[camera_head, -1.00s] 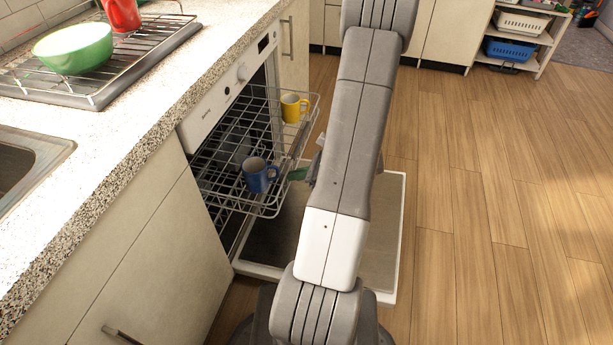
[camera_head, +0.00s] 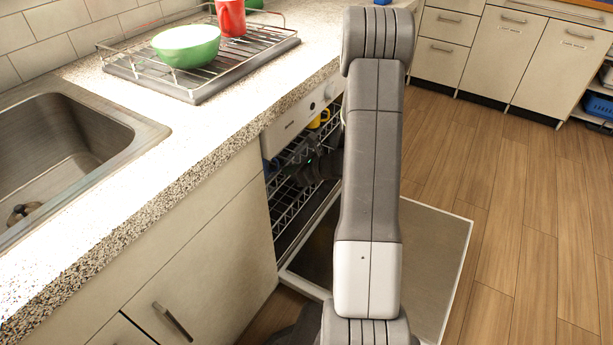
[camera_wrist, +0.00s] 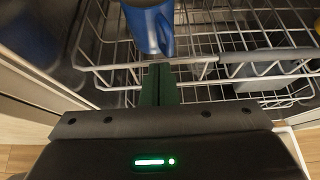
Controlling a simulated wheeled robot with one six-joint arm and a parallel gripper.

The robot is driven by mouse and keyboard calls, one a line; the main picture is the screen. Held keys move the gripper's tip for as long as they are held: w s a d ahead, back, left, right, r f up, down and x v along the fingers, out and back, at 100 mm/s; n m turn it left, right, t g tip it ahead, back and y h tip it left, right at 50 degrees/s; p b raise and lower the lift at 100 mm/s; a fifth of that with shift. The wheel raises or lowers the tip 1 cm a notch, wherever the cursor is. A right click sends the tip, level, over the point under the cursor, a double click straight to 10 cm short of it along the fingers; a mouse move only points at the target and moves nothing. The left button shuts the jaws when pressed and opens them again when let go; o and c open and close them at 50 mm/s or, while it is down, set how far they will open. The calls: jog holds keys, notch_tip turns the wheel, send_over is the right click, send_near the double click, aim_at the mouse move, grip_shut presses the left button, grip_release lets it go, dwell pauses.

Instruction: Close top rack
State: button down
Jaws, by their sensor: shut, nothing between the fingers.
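The top rack (camera_head: 298,152) is a wire basket that sits mostly inside the dishwasher (camera_head: 285,128), its front near the opening. My arm covers part of it. A yellow mug (camera_head: 318,119) shows in the rack under the counter edge. In the wrist view, a blue mug (camera_wrist: 150,25) stands in the rack (camera_wrist: 245,68), just beyond my fingers. My gripper (camera_wrist: 158,82) is shut and empty, with its green fingertips at the rack's front rail. I cannot tell whether they press on it. In the head view the fingertips are hidden.
The dishwasher door (camera_head: 440,255) lies open and flat below my arm. The counter (camera_head: 170,165) runs along the left with a sink (camera_head: 75,140) and a drying rack (camera_head: 190,88) holding a green bowl (camera_head: 187,45) and a red cup (camera_head: 231,17). Floor at the right is clear.

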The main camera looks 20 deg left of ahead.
jog(key=shift+w+a+r, duration=0.1)
jog(key=shift+w+a, duration=0.1)
jog(key=shift+a, duration=0.6)
jog(key=shift+r, duration=0.1)
jog(key=d+f+p+v, duration=0.1)
jog(key=f+p+v, duration=0.1)
jog(key=v, duration=1.1)
jog(key=shift+s+d, duration=0.25)
jog(key=shift+d, duration=0.1)
